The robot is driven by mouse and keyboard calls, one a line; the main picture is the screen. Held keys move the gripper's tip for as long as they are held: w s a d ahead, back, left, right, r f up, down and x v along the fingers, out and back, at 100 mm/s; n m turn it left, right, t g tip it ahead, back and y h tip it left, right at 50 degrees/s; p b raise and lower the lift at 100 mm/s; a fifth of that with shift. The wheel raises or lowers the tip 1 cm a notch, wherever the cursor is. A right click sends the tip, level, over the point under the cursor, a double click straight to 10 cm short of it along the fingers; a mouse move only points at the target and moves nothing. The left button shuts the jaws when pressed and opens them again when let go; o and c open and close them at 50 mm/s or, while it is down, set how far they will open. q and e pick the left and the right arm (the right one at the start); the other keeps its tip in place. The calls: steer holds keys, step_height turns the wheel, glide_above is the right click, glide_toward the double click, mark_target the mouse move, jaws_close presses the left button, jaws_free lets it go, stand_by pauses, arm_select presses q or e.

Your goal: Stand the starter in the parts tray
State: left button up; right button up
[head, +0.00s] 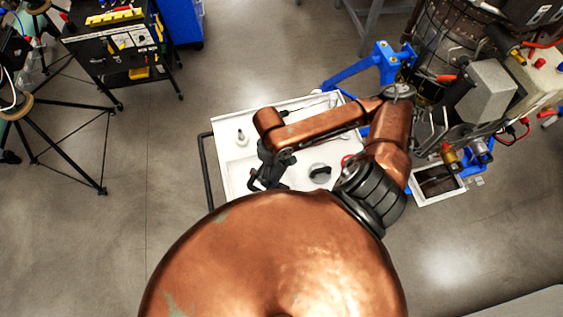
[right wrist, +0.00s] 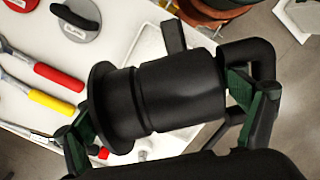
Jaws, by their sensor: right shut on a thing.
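The starter (right wrist: 180,92) is a black cylinder with a wide flange at one end and a smaller block on its side. My right gripper (right wrist: 168,112) is shut on it, with green-padded fingers at both ends, and the starter lies sideways across the view. In the head view my right gripper (head: 267,172) is over the left part of a white cart top (head: 233,180); I cannot tell the starter's height above it. A small white-rimmed tray (head: 440,200), dark inside, is at the engine stand and looks like the parts tray. My left gripper is not in view.
On the cart are red-handled (right wrist: 58,76) and yellow-handled (right wrist: 52,102) tools, a round dark-handled part (head: 320,173) and a small upright part (head: 241,137). The engine (head: 480,85) and blue stand (head: 385,62) are at the right.

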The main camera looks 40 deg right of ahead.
steer(key=shift+w+f+b, duration=0.35)
steer(key=shift+w+b, duration=0.25)
steer(key=shift+b, duration=0.45)
steer(key=shift+w+f+b, duration=0.35)
steer(key=shift+w+b, duration=0.2)
steer(key=shift+b, duration=0.5)
steer(key=shift+w+a+f, duration=0.1)
steer(key=shift+w+f, duration=0.75)
steer(key=shift+f, duration=0.55)
steer(key=shift+w+d+f, duration=0.1)
steer(key=shift+w+f, duration=0.7)
steer(key=shift+f, duration=0.65)
steer(key=shift+w+a+f, duration=0.1)
steer(key=shift+w+f, duration=0.75)
steer(key=shift+f, duration=0.55)
steer(key=shift+f, duration=0.1)
steer(key=o, duration=1.9)
steer(key=shift+s, duration=0.15)
steer(key=r, duration=0.4)
steer(key=w+r, duration=0.1)
steer(key=r, duration=0.7)
steer(key=shift+w, duration=0.2)
